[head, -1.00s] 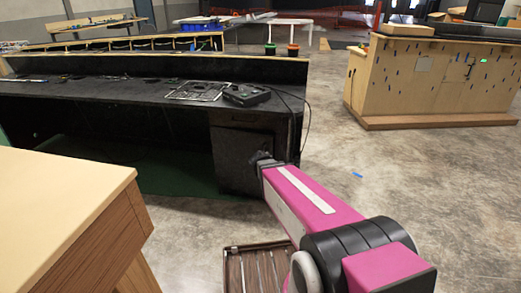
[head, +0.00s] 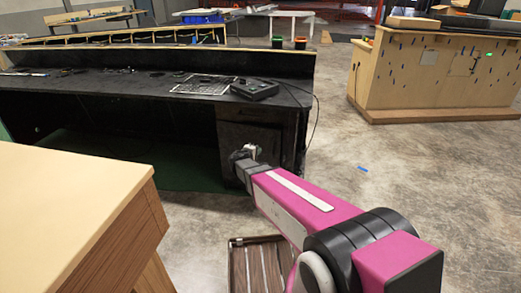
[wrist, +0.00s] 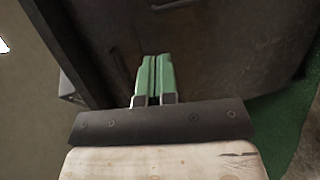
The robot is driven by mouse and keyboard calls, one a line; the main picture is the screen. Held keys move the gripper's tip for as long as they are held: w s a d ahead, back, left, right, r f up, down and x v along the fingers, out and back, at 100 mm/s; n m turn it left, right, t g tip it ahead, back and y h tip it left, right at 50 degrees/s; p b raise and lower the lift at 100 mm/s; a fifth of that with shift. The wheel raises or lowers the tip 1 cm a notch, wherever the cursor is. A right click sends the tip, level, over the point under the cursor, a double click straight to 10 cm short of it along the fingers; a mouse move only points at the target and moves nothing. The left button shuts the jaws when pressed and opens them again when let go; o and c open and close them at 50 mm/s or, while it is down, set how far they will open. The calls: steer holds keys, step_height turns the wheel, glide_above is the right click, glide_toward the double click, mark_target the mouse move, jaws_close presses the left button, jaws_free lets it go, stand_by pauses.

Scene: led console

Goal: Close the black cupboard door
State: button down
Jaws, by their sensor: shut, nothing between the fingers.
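The black cupboard (head: 262,133) is at the right end of the long black desk in the head view. Its dark door (wrist: 225,50) fills much of the wrist view, with a dark handle (wrist: 176,5) at the top edge. I cannot tell how far the door stands open. My gripper (head: 246,150) is in front of the cupboard and hides part of its front. In the wrist view its green fingers (wrist: 155,72) are together, empty, and point at the dark front. Whether they touch it is unclear.
The black desk top (head: 130,82) carries a black box (head: 254,89) with a cable hanging at the right. A wooden-sided counter (head: 70,190) stands close at the left. A slatted brown object (head: 258,265) lies below my arm. Concrete floor is free at the right.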

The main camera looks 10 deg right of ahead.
steer(key=x, duration=1.2)
steer(key=shift+w+d, duration=0.1)
steer(key=shift+w, duration=0.05)
